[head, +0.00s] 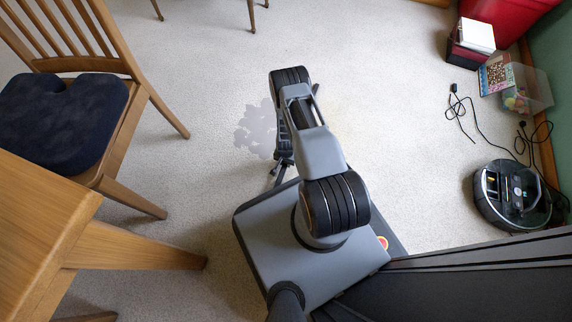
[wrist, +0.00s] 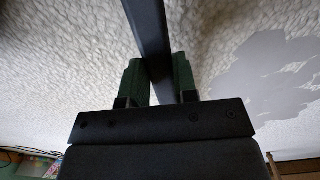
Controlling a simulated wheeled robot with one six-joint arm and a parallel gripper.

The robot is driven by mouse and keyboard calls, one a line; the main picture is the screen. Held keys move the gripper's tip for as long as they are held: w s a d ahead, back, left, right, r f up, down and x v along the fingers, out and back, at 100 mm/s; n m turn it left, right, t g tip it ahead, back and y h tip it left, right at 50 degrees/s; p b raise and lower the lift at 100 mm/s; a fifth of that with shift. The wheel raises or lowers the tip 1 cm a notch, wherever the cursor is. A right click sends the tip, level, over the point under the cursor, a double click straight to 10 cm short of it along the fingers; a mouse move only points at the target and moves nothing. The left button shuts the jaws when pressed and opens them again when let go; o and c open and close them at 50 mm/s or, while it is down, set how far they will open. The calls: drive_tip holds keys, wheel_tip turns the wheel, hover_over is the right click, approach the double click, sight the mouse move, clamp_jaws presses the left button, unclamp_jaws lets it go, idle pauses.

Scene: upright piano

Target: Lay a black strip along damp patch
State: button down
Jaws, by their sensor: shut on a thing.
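The damp patch (head: 256,130) is a darker grey, blotchy area on the pale carpet, just left of my arm in the head view. It also shows at the right of the wrist view (wrist: 275,72). In the wrist view my gripper (wrist: 158,78), with green finger pads, is shut on a long black strip (wrist: 150,28). The strip runs from between the fingers up past the top edge, beside the patch in that picture. In the head view my arm hides most of the gripper and strip. I cannot tell whether the strip touches the carpet.
A wooden chair (head: 142,88) with a dark cushion (head: 62,118) and a wooden table (head: 38,215) stand at the left. A robot vacuum (head: 512,195), black cables (head: 470,112) and a clear bin (head: 527,90) are at the right.

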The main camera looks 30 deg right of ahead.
wheel_tip(320, 180, down, 3)
drive_tip(key=shift+r+b, duration=0.1)
drive_tip(key=shift+b, duration=0.25)
drive_tip(key=c, duration=0.9)
unclamp_jaws()
